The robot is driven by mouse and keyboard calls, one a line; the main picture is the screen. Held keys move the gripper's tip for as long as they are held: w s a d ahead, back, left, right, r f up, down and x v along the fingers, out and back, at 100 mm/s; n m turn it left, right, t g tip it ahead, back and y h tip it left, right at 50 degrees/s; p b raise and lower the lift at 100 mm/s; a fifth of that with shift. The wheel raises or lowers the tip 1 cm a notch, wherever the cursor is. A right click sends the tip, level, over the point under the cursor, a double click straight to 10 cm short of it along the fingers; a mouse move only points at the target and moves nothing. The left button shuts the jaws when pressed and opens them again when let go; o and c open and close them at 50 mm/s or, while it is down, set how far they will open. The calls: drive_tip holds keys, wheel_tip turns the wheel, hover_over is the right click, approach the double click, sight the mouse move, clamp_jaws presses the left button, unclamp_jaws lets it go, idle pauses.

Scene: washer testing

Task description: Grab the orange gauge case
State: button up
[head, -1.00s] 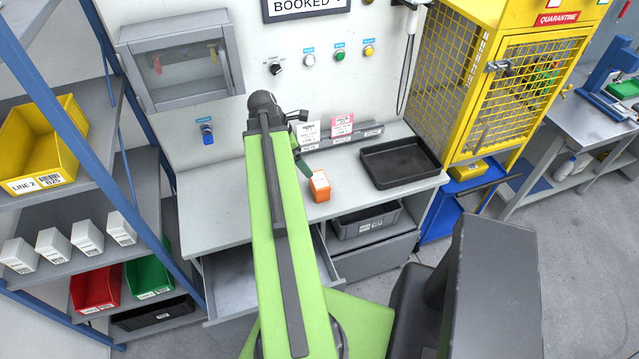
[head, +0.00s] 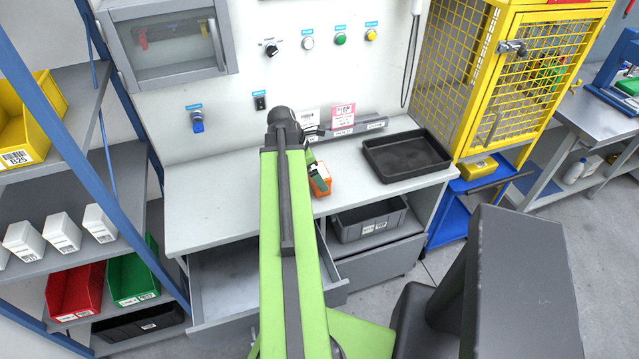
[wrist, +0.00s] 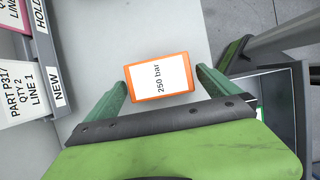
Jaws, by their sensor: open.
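The orange gauge case (wrist: 160,97) has a white top label reading "250 bar" in the wrist view. It sits on the grey workbench (head: 215,205), and in the head view the case (head: 320,178) is partly hidden by my arm and gripper. My gripper (wrist: 163,80) is open, with one green finger on each side of the case in the picture. There is a gap between each finger and the case. In the head view my gripper (head: 312,165) is at the case; its exact height over it is hard to tell.
A black tray (head: 405,155) stands on the bench to the right. Label cards (head: 343,115) stand in a rail at the back of the bench. An open drawer (head: 250,275) sticks out below. A yellow cage (head: 520,60) is at the right.

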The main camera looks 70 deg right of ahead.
drive_tip(key=b+x, duration=0.2)
drive_tip(key=x, duration=0.1)
drive_tip(key=shift+w+f, duration=0.1)
drive_tip(key=shift+f, duration=0.2)
drive_tip(key=shift+r, duration=0.2)
drive_tip(key=shift+c, duration=0.3)
drive_tip(key=c, duration=1.5)
